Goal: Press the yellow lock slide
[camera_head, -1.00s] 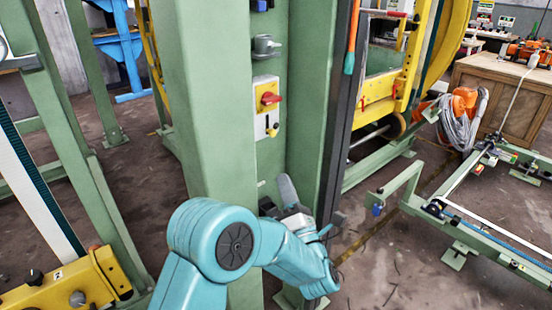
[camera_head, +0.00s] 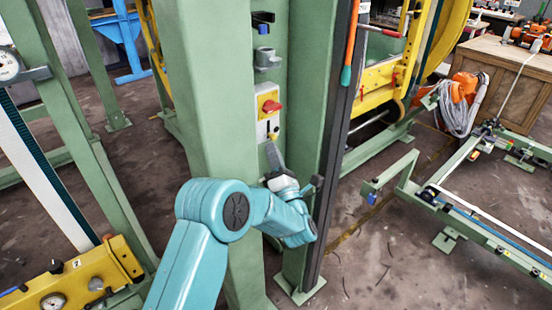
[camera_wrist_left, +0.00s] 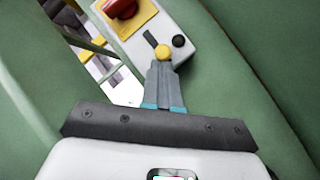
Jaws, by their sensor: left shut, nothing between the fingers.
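The yellow lock slide is a small round yellow knob (camera_wrist_left: 163,52) at the lower end of a dark slot in the white switch box, seen in the left wrist view. In the head view the switch box (camera_head: 267,112) is on the green post, and its knob is small above my gripper. My left gripper (camera_head: 270,146) is shut and empty. In the left wrist view its fingertips (camera_wrist_left: 161,63) are right at the knob's lower edge; I cannot tell if they touch it. My right gripper is not in view.
A red rotary switch (camera_wrist_left: 120,8) on a yellow plate is above the slot, and a black button (camera_wrist_left: 179,41) is beside it. Green post walls (camera_head: 313,110) flank the box. A grey bracket (camera_head: 266,58) sits above. A green frame (camera_head: 480,225) stands at right.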

